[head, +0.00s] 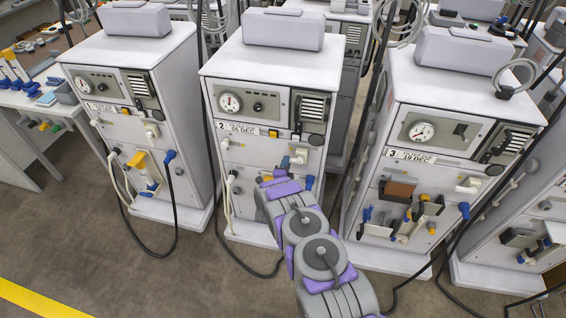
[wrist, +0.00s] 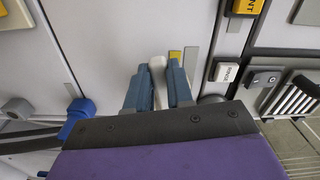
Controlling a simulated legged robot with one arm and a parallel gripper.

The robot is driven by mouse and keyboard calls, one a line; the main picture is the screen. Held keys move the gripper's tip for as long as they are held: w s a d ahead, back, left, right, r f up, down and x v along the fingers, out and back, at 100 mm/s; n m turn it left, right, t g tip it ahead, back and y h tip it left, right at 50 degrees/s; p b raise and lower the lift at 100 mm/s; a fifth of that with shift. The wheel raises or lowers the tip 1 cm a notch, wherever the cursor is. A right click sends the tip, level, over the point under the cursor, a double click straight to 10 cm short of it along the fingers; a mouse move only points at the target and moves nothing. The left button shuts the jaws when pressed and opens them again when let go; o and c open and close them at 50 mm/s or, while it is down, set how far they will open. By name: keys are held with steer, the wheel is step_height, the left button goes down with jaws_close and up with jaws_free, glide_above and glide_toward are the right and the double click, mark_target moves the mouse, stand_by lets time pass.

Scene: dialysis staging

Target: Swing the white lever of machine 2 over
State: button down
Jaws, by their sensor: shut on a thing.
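Machine 2 (head: 262,58) is the middle white cabinet in the front row, with a "2" and "05 DEC" on its label. My gripper reaches its front panel from below, right of the panel's middle. In the wrist view, my gripper (wrist: 159,78) has its two blue fingers shut on the white lever (wrist: 157,62), which shows as a rounded white end between them. The fingers hide the sides of the lever. In the head view, the white lever (head: 299,151) is small and partly covered by my gripper (head: 290,164).
Machine 1 (head: 125,50) stands to the left and machine 3 (head: 470,85) to the right. A black cable (head: 235,245) loops to the floor in front of machine 2. Blue connectors (wrist: 78,112) sit left of the fingers. Open floor (head: 130,270) lies in front.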

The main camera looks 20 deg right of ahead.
steer(key=shift+r+m+p, duration=0.45)
steer(key=shift+m+p, duration=0.3)
steer(key=shift+m, duration=0.25)
steer(key=c, duration=1)
jaws_free()
steer(key=shift+s, duration=0.1)
steer(key=p+v, duration=0.2)
steer(key=v, duration=1.5)
